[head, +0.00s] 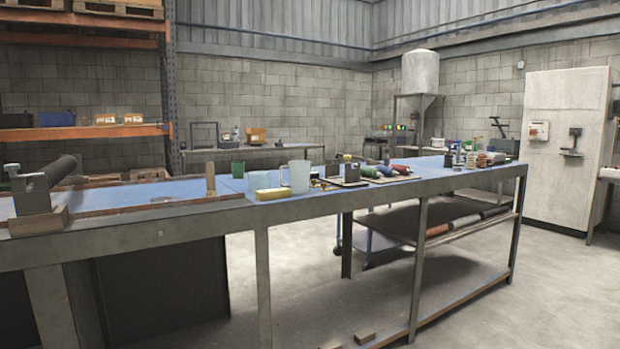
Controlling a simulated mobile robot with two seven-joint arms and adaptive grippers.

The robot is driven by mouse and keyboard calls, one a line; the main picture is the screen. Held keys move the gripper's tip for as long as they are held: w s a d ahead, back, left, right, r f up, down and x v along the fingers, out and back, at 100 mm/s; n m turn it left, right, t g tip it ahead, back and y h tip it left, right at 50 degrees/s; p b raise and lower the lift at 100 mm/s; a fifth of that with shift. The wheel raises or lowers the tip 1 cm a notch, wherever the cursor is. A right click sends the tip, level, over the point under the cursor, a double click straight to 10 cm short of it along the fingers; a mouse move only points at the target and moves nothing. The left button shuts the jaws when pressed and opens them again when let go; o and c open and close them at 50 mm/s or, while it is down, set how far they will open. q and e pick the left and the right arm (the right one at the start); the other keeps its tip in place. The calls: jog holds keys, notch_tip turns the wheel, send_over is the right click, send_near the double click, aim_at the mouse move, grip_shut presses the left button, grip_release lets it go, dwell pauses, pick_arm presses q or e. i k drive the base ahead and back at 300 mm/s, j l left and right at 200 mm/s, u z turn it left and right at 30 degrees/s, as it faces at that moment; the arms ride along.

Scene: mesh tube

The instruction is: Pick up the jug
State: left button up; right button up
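The jug (299,177) is a pale, translucent vessel with a handle on its left side. It stands upright on the blue top of the long metal workbench (385,190), near the middle of the head view. A yellow block (273,194) lies just in front of it, toward the bench's near edge. Neither of my grippers shows in the head view.
A green cup (238,169) stands left of the jug. Several tools and coloured items, including a red one (402,169), crowd the bench to its right. A vise-like device (32,190) sits at the far left. Open concrete floor (560,290) lies at the right.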

aim_at(300, 169)
jog(key=i+l, duration=0.85)
jog(key=l, duration=0.15)
jog(key=u, duration=0.05)
